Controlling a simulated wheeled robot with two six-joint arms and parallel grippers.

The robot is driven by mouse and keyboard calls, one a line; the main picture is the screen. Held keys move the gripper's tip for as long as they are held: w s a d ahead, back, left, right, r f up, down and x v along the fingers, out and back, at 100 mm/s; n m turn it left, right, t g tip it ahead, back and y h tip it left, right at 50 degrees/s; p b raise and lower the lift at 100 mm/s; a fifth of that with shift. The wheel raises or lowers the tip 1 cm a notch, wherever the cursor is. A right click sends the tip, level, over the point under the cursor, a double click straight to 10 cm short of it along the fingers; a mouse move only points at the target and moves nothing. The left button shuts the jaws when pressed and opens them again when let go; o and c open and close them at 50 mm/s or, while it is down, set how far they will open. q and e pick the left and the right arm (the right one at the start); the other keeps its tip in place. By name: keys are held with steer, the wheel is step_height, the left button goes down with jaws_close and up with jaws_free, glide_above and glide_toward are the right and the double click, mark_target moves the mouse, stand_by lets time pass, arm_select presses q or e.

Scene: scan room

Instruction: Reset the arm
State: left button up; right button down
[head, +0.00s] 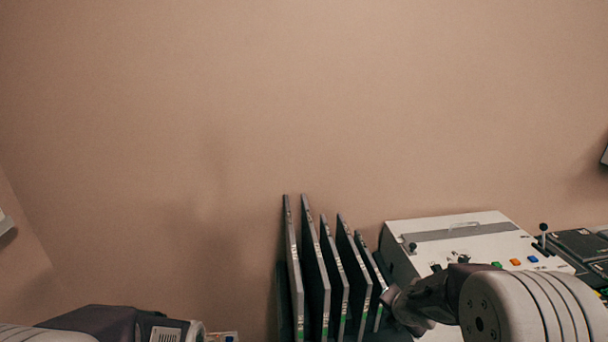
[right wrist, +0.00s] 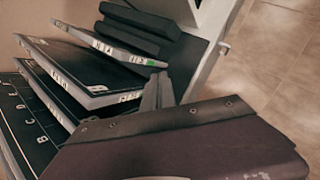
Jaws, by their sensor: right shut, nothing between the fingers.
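My right arm comes in from the lower right in the head view. Its gripper (head: 398,308) is beside the rightmost of several upright dark panels (head: 318,265), in front of a white control box (head: 470,240). In the right wrist view the right gripper's fingers (right wrist: 158,92) are together with nothing between them, close to the panels' labelled edges (right wrist: 92,85). I cannot tell whether they touch a panel. Part of my left arm shows at the bottom left of the head view, but its gripper fingers are out of frame.
The control box carries small levers and coloured buttons (head: 515,262). Black equipment (head: 580,245) stands to its right. A plain tan wall (head: 250,110) fills the back. Tiled floor (right wrist: 275,75) shows at the right of the right wrist view.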

steer(key=s+a+f+m+g, duration=0.1)
steer(key=s+a+m+g, duration=0.1)
steer(key=s+m, duration=0.7)
steer(key=s+a+f+m+g+y, duration=0.1)
steer(key=s+a+f+m+g, duration=0.1)
steer(key=s+m, duration=0.7)
steer(key=a+m+g, duration=0.1)
steer(key=m, duration=0.7)
steer(key=shift+a, duration=0.15)
